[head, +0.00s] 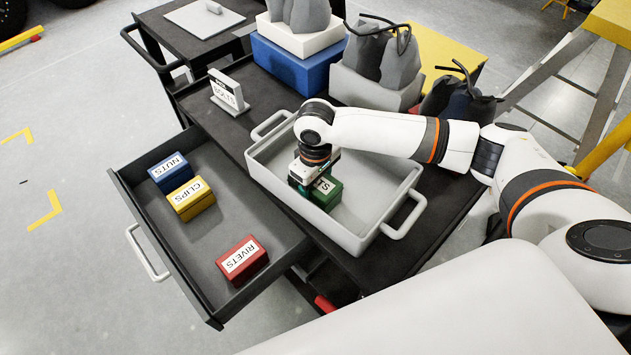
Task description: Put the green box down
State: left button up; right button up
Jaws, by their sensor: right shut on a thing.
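The green box (327,193) has a white label, of which only the letters "TS" show. It is inside the grey tray (388,179) on the dark cart top, near the tray's middle. My right gripper (307,190) comes down over the box from above and is shut on it. The gripper hides the box's left part. I cannot tell whether the box touches the tray floor. My left gripper is not in view.
An open drawer (219,285) holds a blue NUTS box (171,172), a yellow CLIPS box (191,198) and a red RIVETS box (242,260). A BOLTS sign (228,92) stands behind the tray. Bins with grey items stand at the back. A ladder stands right.

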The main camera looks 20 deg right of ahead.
jog(key=o, duration=0.7)
jog(key=shift+f, duration=0.15)
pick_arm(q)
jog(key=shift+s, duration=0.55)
pick_arm(e)
jog(key=shift+o, duration=1)
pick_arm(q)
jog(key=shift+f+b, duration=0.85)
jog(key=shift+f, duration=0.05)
pick_arm(e)
notch_tip(320, 180, up, 12)
jog(key=shift+r, duration=0.2)
